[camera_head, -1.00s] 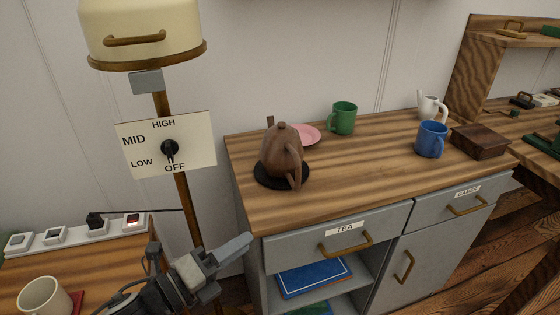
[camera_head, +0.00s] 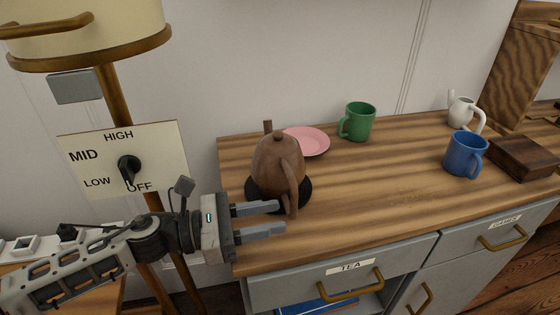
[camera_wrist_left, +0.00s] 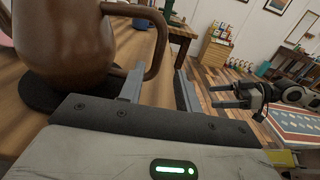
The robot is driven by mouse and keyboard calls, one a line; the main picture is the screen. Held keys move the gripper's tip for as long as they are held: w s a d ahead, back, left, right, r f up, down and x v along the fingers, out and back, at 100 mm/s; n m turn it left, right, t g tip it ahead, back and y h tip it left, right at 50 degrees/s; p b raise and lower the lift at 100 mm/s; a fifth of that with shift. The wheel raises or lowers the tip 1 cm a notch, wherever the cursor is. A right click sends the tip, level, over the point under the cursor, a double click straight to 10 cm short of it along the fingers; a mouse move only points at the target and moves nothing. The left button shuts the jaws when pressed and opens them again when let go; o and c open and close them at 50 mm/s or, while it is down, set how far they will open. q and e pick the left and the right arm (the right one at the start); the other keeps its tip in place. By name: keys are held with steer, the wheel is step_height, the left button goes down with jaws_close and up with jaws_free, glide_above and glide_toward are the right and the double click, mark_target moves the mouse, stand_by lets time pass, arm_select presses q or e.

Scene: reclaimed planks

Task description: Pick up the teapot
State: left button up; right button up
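The brown teapot (camera_head: 275,165) stands upright on a round black mat (camera_head: 302,199) near the left end of the wooden counter. Its handle faces the front, and it also shows large at the left of the left wrist view (camera_wrist_left: 65,40). My left gripper (camera_head: 272,219) is open, with its two grey fingers pointing right, just short of the teapot's handle (camera_head: 291,192). In the left wrist view the handle is just beyond the fingertips, nearer the left finger; contact cannot be told. My right gripper (camera_wrist_left: 222,96) shows in the left wrist view, apart from the teapot, fingers spread and empty.
A pink plate (camera_head: 308,140) and green mug (camera_head: 358,121) stand behind the teapot. A blue mug (camera_head: 464,154), white pot (camera_head: 462,111) and dark wooden box (camera_head: 522,157) stand to the right. The counter's middle is clear.

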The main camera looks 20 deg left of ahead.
mark_target(293, 220)
arm_select(q)
steer(key=w+d, duration=0.1)
steer(key=w+d+r+p, duration=0.1)
steer(key=d, duration=0.1)
steer(key=shift+w, duration=0.35)
steer(key=shift+w+d+f, duration=0.2)
steer(key=shift+w+d, duration=0.05)
steer(key=shift+d, duration=0.2)
jaws_close()
stand_by(0.8)
steer(key=shift+r, duration=0.15)
